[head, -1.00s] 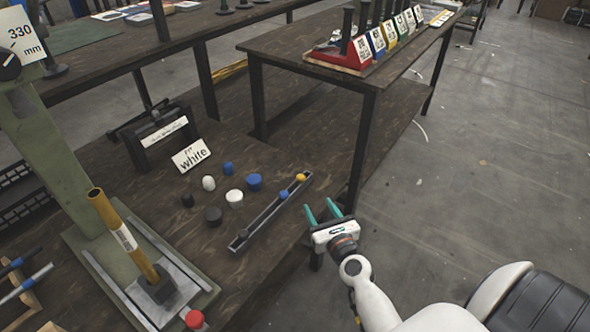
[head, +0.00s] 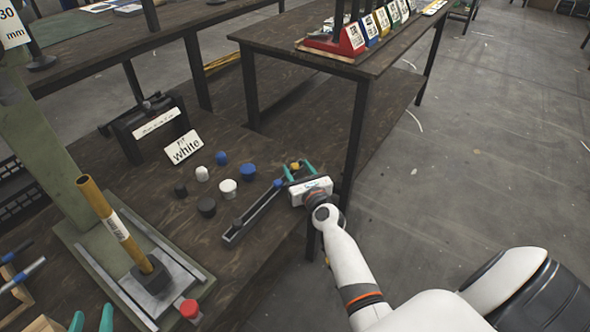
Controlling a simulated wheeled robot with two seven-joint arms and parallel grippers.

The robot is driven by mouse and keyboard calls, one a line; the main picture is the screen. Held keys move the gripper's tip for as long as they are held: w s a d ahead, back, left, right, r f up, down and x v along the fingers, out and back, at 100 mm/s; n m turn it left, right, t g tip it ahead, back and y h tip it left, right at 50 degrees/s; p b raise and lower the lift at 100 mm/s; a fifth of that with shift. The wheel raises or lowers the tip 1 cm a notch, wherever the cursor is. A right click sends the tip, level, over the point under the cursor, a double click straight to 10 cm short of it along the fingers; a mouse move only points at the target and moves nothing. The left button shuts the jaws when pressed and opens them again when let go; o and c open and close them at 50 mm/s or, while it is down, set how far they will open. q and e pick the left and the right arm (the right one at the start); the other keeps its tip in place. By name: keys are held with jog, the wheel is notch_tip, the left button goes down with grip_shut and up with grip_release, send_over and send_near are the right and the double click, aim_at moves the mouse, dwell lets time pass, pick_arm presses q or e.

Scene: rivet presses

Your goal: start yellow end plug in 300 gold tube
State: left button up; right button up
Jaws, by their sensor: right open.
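The yellow end plug (head: 295,166) sits at the far right end of a narrow dark rail. My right gripper (head: 297,171) is open, its teal fingers around or just above the yellow plug; I cannot tell whether they touch it. The gold tube (head: 110,222) stands tilted in a dark block on the press base at left, with a white label on its side. Its upper end is free. My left gripper (head: 91,322) shows only its two teal fingertips at the bottom edge, apart, with nothing seen between them.
The rail (head: 251,220) also holds a blue plug and a dark one. Loose black, white and blue plugs lie left of it, near a "white" sign (head: 184,148). A red knob (head: 190,309) stands at the press base's front. A table leg rises close behind my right gripper.

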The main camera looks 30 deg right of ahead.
jog(key=c, duration=1.1)
jog(key=shift+r, duration=0.1)
